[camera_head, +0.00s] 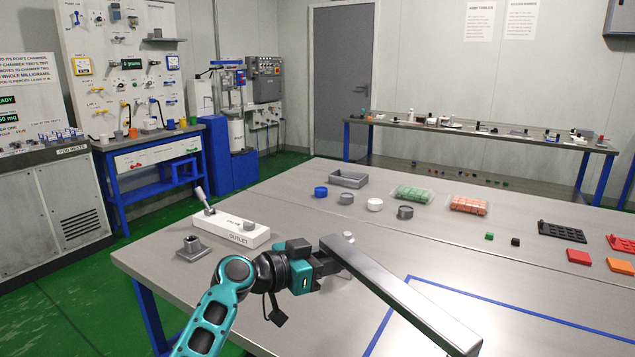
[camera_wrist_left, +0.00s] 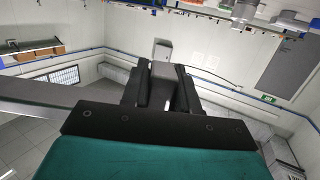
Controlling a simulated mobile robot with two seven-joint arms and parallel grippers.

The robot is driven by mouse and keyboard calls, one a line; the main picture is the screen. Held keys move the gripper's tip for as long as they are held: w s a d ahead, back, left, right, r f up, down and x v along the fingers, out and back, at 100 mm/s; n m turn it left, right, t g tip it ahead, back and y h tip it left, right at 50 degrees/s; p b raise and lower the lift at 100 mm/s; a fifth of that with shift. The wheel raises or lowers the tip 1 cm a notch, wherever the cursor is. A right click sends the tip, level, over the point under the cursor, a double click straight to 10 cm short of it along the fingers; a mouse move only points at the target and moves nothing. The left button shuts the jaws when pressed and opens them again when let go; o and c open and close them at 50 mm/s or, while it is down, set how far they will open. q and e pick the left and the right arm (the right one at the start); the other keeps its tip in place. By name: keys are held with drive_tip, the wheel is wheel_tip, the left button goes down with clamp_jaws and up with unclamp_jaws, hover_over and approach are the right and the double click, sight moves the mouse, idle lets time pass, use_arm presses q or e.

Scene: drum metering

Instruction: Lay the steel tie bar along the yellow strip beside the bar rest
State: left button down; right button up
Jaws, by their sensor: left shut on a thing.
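The steel tie bar (camera_head: 400,298) is a long grey bar in the head view. My left gripper (camera_head: 332,271) is shut on it near its far end, and the bar slants from there down to the right, toward the near edge of the picture. It looks held above the steel table; the exact gap cannot be told. I cannot make out the yellow strip or the bar rest. My right gripper is not in view.
The steel table (camera_head: 290,200) carries a white outlet block (camera_head: 215,227) and a small metal fitting (camera_head: 192,249) at left. Several round caps, a grey tray (camera_head: 348,180) and trays of orange and green pieces stand further back. A blue outline (camera_head: 500,305) marks bare tabletop at right.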

use_arm(q)
drive_tip(key=s+a+f+n+t+y, duration=0.4)
drive_tip(key=s+a+n+y, duration=0.15)
drive_tip(key=a, duration=0.25)
drive_tip(key=s+a+f+n+t+y, duration=0.3)
drive_tip(key=s+a+f+n+y, duration=0.15)
drive_tip(key=s+a, duration=0.3)
drive_tip(key=s+a+r+n+y, duration=0.1)
drive_tip(key=s+a+r+y, duration=0.2)
drive_tip(key=s+a, duration=0.3)
drive_tip(key=shift+s+a+r+n+t+y, duration=0.3)
drive_tip(key=shift+s+a+r+t+y, duration=0.1)
drive_tip(key=shift+s+r, duration=0.25)
drive_tip(key=shift+d+r, duration=0.1)
